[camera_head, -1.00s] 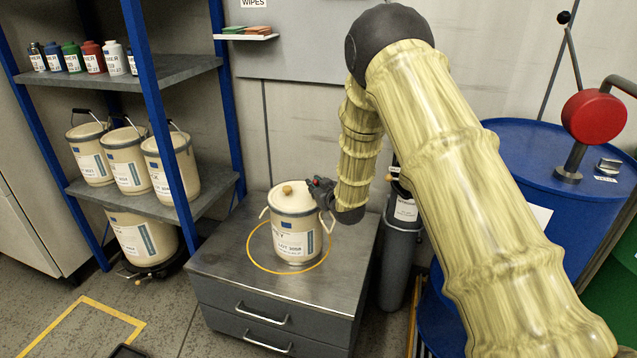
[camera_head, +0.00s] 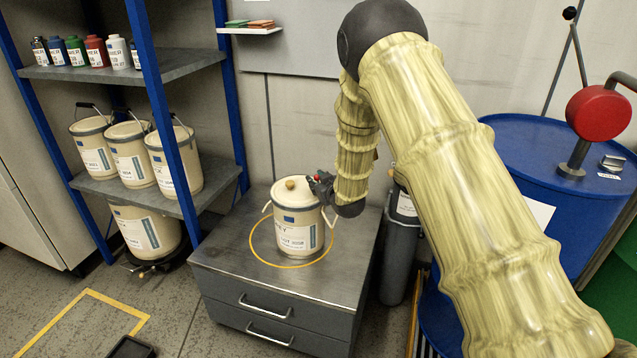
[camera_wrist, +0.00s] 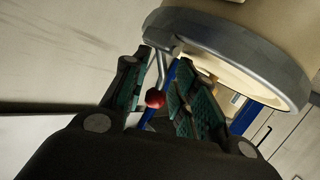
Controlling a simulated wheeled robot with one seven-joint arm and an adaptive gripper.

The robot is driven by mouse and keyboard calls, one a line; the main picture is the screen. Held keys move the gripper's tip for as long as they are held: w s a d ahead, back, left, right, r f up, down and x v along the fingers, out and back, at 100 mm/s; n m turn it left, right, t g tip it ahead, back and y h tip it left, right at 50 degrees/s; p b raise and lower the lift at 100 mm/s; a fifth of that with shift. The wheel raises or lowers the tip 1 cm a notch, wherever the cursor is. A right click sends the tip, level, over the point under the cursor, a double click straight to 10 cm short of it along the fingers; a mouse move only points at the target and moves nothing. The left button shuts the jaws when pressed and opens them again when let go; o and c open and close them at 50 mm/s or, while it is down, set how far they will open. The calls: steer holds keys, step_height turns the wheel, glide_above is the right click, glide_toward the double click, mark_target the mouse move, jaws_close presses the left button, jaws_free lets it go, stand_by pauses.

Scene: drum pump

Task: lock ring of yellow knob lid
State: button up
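The cream pail (camera_head: 297,222) stands upright on the grey drawer cabinet, inside a yellow ring mark. Its pale lid carries a yellow knob (camera_head: 291,184). In the wrist view the grey lock ring (camera_wrist: 235,48) runs around the pail's rim, and a thin lever ends in a red ball (camera_wrist: 155,98). My gripper (camera_head: 320,186) is at the right side of the pail's rim. In the wrist view my gripper (camera_wrist: 160,88) has its fingers apart, with the red ball between them. A gap shows beside the ball, so it does not look clamped. The lid knob is out of the wrist view.
The cabinet top (camera_head: 225,255) is clear around the pail. A blue-post shelf (camera_head: 70,70) with bottles and more pails stands to the left. A grey cylinder (camera_head: 399,250) stands right of the cabinet. A blue drum (camera_head: 520,215) with a red round part is farther right.

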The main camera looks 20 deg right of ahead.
steer(key=v, duration=1.2)
steer(key=shift+s+f, duration=0.1)
